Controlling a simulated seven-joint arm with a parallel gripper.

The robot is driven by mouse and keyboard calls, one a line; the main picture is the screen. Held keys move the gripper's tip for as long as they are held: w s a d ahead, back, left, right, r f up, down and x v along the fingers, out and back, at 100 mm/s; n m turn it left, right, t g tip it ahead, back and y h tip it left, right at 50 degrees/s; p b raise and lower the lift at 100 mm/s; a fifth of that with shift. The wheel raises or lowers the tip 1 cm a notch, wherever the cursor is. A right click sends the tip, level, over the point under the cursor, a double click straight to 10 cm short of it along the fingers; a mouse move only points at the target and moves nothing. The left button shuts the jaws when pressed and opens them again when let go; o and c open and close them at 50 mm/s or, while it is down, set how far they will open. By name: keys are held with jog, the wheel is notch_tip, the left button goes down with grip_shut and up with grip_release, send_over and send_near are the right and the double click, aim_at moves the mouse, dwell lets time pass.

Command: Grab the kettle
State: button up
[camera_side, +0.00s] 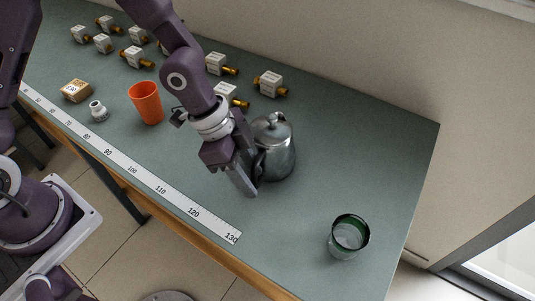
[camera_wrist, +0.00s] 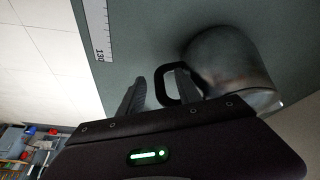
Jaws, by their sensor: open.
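The kettle (camera_side: 277,150) is a grey metal pot with a lid and a dark handle. It stands upright on the green table right of the middle in the side view. My gripper (camera_side: 247,184) is low over the table at the kettle's handle side. In the wrist view my gripper (camera_wrist: 156,88) is open, with its two fingers apart. The dark handle loop (camera_wrist: 170,86) shows at the right finger, and part of it is hidden behind that finger. The kettle's body (camera_wrist: 232,66) is to the right of the fingers. I cannot tell whether the finger touches the handle.
An orange cup (camera_side: 146,103), a small white fitting (camera_side: 98,111) and a small box (camera_side: 76,91) stand to the left. Several labelled brass valves (camera_side: 270,84) stand along the back. A green-rimmed glass (camera_side: 349,238) is at the front right. A measuring strip (camera_side: 150,178) runs along the front edge.

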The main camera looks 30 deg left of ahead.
jog(key=shift+d+f, duration=0.1)
jog(key=shift+f, duration=0.15)
grip_shut()
dwell(1.3)
